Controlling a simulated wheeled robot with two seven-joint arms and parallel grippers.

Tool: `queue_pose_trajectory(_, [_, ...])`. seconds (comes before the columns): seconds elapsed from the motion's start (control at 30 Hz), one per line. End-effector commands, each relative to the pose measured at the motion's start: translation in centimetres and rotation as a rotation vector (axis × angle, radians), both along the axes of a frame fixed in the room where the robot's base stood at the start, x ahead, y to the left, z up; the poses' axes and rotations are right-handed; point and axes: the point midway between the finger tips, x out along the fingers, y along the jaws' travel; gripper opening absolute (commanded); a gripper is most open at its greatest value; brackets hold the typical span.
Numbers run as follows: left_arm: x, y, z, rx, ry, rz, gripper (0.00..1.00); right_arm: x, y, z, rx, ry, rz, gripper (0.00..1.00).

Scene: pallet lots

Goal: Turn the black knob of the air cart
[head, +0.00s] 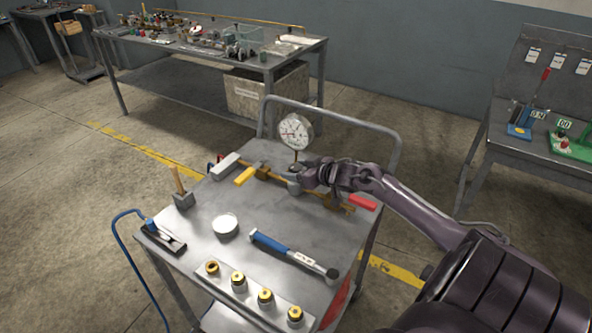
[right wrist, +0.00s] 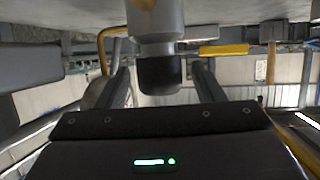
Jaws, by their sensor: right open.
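The air cart (head: 205,265) is a grey metal cart with a tubular push handle. A round white dial gauge (head: 295,131) stands upright over brass pipework near its far side. My right gripper (head: 299,178) is at the pipework just below the gauge. In the right wrist view the black knob (right wrist: 159,76) sits on the end of a light grey round body (right wrist: 155,25). The open fingers of my right gripper (right wrist: 160,90) lie on either side of the knob, with a gap showing on both sides. In the head view the gripper largely hides the knob. My left gripper is not in view.
A yellow lever (head: 245,176) and a red handle (head: 362,202) flank the pipework. A blue-handled torque wrench (head: 285,249), a white round dish (head: 225,225) and a strip of brass fittings (head: 238,282) lie nearer. A workbench (head: 180,48) stands behind.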

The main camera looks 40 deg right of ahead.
Motion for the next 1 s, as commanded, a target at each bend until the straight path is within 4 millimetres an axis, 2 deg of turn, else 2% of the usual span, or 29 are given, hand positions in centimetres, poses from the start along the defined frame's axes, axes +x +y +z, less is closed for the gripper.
queue_pose_trajectory(0.13, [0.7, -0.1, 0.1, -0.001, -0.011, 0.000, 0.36, 0.4, 0.1, -0.2, 0.000, 0.000, 0.000, 0.61])
queue_pose_trajectory(0.37, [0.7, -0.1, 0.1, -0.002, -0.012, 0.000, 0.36, 0.5, 0.1, -0.2, -0.001, 0.000, 0.001, 0.61])
queue_pose_trajectory(0.73, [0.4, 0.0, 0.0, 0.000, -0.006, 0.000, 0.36, 0.4, 0.1, -0.2, -0.001, 0.000, 0.001, 0.17])
queue_pose_trajectory(0.87, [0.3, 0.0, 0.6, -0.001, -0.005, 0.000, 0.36, 0.5, 0.2, 0.0, 0.002, -0.002, -0.014, 0.17])
queue_pose_trajectory(1.0, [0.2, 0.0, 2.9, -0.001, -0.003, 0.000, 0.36, 0.5, 0.4, 0.5, 0.007, -0.002, -0.106, 0.17])
